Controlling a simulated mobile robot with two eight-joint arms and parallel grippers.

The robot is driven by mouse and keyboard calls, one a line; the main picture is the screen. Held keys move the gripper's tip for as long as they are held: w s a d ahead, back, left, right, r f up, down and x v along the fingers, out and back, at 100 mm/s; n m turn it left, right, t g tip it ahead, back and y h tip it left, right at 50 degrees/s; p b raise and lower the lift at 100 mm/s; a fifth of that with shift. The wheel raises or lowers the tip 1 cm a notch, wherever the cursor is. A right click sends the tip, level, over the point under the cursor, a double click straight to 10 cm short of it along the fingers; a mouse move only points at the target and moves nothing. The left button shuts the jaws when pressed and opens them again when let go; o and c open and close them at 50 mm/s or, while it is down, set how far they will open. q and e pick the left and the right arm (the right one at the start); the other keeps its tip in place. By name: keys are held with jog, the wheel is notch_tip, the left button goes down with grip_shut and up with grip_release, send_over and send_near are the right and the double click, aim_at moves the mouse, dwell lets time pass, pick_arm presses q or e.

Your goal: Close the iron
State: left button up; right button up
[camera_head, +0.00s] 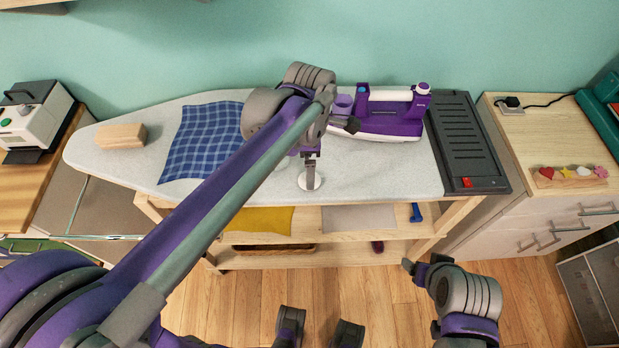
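The purple and white iron (392,112) sits at the back right of the ironing board (385,180), beside a dark ribbed panel with a red switch (467,183). My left arm crosses the board from the lower left. The arm hides part of the board. My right arm is low at the right, in front of the shelf and away from the iron. Its gripper (422,272) is only partly visible.
A blue checked cloth (205,140) and a wooden block (121,136) lie on the board's left. A drawer cabinet (550,215) stands right.

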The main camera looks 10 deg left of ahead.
pick_arm(q)
jog(key=shift+w+f, duration=0.2)
jog(key=shift+f, duration=2.45)
jog(key=shift+c, duration=0.2)
jog(key=c, duration=1.3)
jog(key=shift+r, duration=0.1)
notch_tip(320, 180, up, 10)
jog(key=shift+f+p, duration=0.1)
jog(key=shift+p, duration=0.2)
